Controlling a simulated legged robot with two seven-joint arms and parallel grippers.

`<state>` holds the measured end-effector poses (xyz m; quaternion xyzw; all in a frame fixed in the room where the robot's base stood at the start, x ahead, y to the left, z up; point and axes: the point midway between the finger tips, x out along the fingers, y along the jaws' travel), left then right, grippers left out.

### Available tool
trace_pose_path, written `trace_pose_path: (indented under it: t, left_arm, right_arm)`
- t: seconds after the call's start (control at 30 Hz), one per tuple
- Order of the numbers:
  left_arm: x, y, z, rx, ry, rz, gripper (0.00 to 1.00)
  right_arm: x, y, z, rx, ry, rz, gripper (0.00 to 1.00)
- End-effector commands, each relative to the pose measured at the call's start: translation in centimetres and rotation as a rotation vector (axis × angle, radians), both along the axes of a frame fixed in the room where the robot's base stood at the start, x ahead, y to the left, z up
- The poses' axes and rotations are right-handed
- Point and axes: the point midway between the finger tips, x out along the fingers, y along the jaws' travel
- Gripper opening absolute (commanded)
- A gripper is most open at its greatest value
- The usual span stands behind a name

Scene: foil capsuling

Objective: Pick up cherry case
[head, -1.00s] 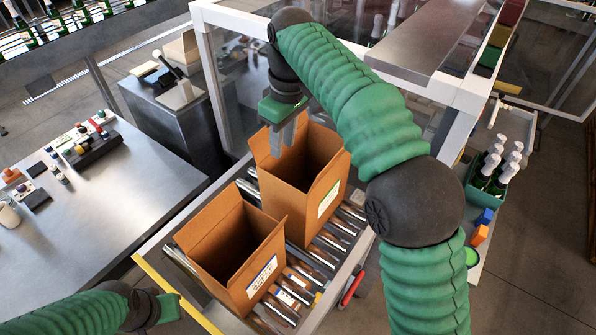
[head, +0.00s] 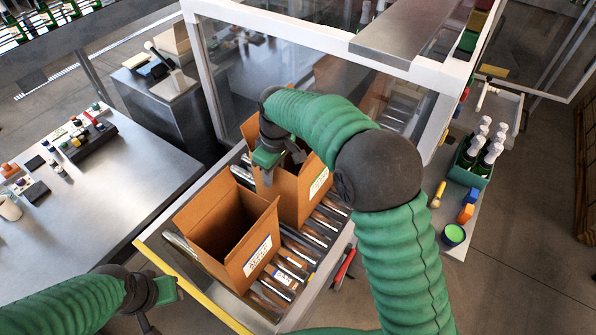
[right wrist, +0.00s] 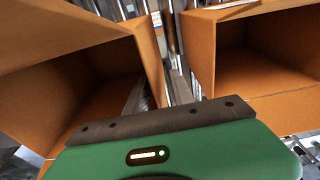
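Two open cardboard cases stand side by side on a roller conveyor. The near case (head: 228,235) and the far case (head: 305,195) each carry a white label; I cannot read either well enough to tell which is cherry. My right gripper (head: 281,168) is over the near-left rim of the far case, its fingers apart and partly hidden by the arm. In the right wrist view, the green gripper body (right wrist: 175,150) is above the gap between two case openings.
The roller conveyor (head: 325,222) has a yellow front edge. A white-framed clear enclosure (head: 240,80) stands behind the cases. A metal table (head: 110,190) with small items is at the left. A crate of bottles (head: 470,172) is at the right.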

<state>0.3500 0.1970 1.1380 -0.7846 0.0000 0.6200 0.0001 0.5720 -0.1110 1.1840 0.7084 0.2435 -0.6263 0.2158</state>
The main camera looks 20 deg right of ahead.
Motion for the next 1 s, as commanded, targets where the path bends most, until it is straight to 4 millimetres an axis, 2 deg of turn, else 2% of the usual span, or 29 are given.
trace_pose_path:
  t: [0.17, 0.3, 0.4, 1.0]
  left_arm:
    - [-0.02, 0.0, -0.09, 0.0, 0.001, 0.0, 0.36]
    - [-0.02, 0.0, -0.1, 0.0, 0.001, 0.0, 0.36]
    - [-0.01, 0.0, -0.09, 0.0, 0.0, 0.0, 0.36]
    - [-0.01, 0.0, -0.08, 0.0, 0.0, 0.0, 0.36]
  right_arm:
    - [0.23, -0.01, -0.13, 0.0, 0.0, 0.0, 0.28]
    - [0.23, -0.01, -0.12, 0.0, 0.0, 0.0, 0.09]
    - [0.16, -0.01, -0.08, 0.0, 0.0, 0.0, 0.0]
    - [0.18, -0.01, -0.02, 0.0, -0.001, 0.0, 0.0]
